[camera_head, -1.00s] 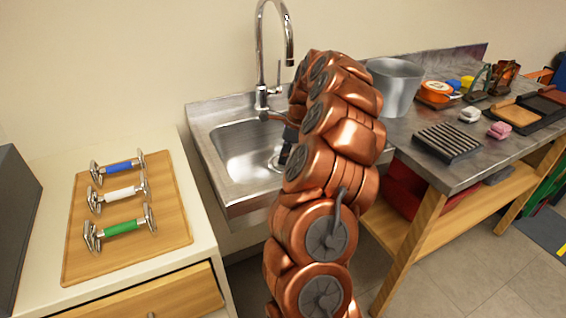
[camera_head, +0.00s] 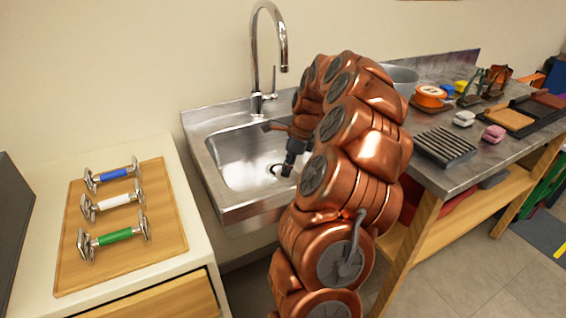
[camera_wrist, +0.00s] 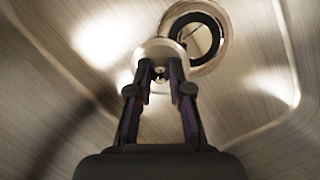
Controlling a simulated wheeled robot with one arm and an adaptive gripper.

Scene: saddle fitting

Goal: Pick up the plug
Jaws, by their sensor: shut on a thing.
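The metal plug (camera_wrist: 153,49) shows in the wrist view as a round, shiny disc with a small knob, partly hidden by the fingers. My gripper (camera_wrist: 160,73) is shut on the plug at its knob. The drain hole (camera_wrist: 204,28) lies just behind and to the right of the plug, with a metal ring and a dark inside, partly covered by the plug. Whether the plug is clear of the basin floor is hard to tell. In the head view my gripper (camera_head: 287,171) is inside the sink (camera_head: 235,160), by the drain, and the plug cannot be made out.
The basin walls surround my gripper. A tall faucet (camera_head: 255,60) stands behind the basin. A wooden board (camera_head: 165,232) with three coloured handles lies at left.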

